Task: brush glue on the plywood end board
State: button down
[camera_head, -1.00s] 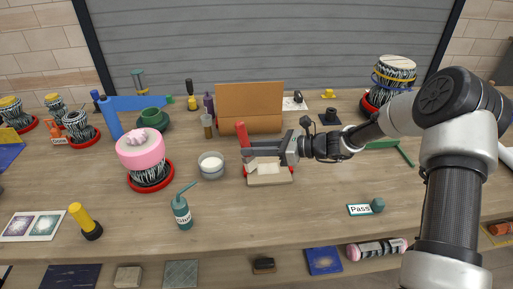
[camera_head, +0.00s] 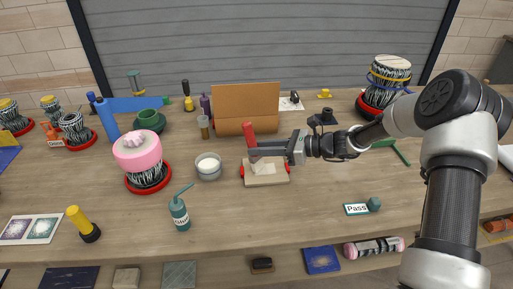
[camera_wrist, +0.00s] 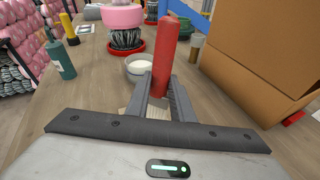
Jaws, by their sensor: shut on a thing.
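My gripper (camera_head: 262,150) is shut on the red handle of a brush (camera_head: 249,135). The handle stands nearly upright between the fingers in the wrist view (camera_wrist: 167,55). The brush's lower end is over the plywood end board (camera_head: 266,180), a pale flat block on the table. A lighter patch shows on the board near the brush; I cannot tell whether the bristles touch it. A white bowl (camera_head: 208,172) with white contents stands left of the board and also shows in the wrist view (camera_wrist: 136,74). A teal glue bottle (camera_head: 179,214) stands in front of the bowl.
A brown cardboard box (camera_head: 247,128) stands right behind the board. A pink-topped drum (camera_head: 138,157) on a red ring is to the left. A "Pass" sign (camera_head: 356,209) lies front right. The table is clear in front of the board.

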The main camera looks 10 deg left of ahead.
jog(key=shift+w+d+p, duration=0.1)
jog(key=shift+w+d, duration=0.15)
jog(key=shift+d, duration=0.65)
jog(key=shift+w+d+p, duration=0.15)
jog(key=shift+w+d, duration=0.15)
jog(key=shift+d, duration=0.6)
jog(key=shift+w+d+p, duration=0.1)
jog(key=shift+w+d, duration=0.15)
jog(key=shift+d, duration=0.65)
jog(key=shift+w+d, duration=0.15)
jog(key=shift+d, duration=0.5)
notch_tip(320, 180, up, 7)
jog(key=p, duration=0.4)
jog(key=shift+p, duration=0.4)
